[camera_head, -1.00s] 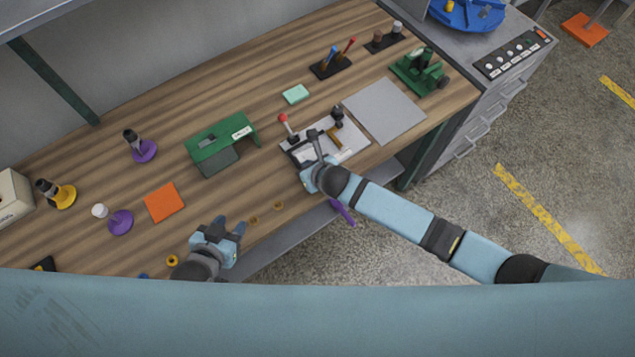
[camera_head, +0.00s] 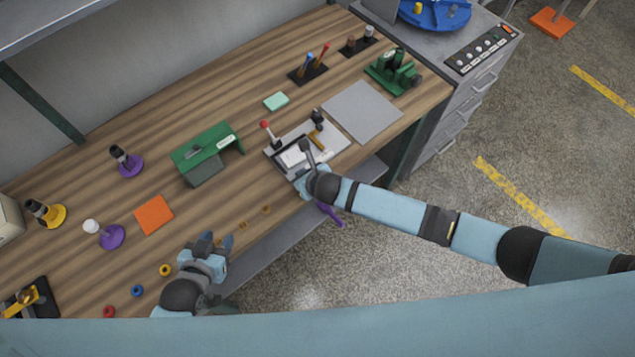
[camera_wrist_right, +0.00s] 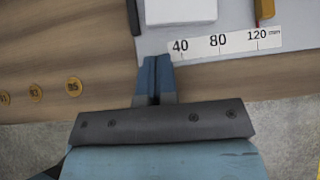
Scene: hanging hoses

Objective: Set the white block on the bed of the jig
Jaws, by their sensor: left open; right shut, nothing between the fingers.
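The white block (camera_head: 292,157) lies on the light bed of the jig (camera_head: 335,146), near its front left part. In the right wrist view the white block (camera_wrist_right: 180,10) rests flat on the pale plate, just behind the scale strip (camera_wrist_right: 225,44). My right gripper (camera_wrist_right: 153,62) is shut and empty at the plate's front edge, in front of the block and apart from it. In the head view my right arm hides part of the jig's front. My left gripper (camera_head: 217,241) is open and empty near the table's front edge, left of the jig.
On the jig stand a red-knobbed lever (camera_head: 266,126) and a dark clamp (camera_head: 317,118). A grey mat (camera_head: 362,111) lies to its right, and a green stand (camera_head: 208,150) to its left. An orange square (camera_head: 153,215) and purple-based pieces stand farther left.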

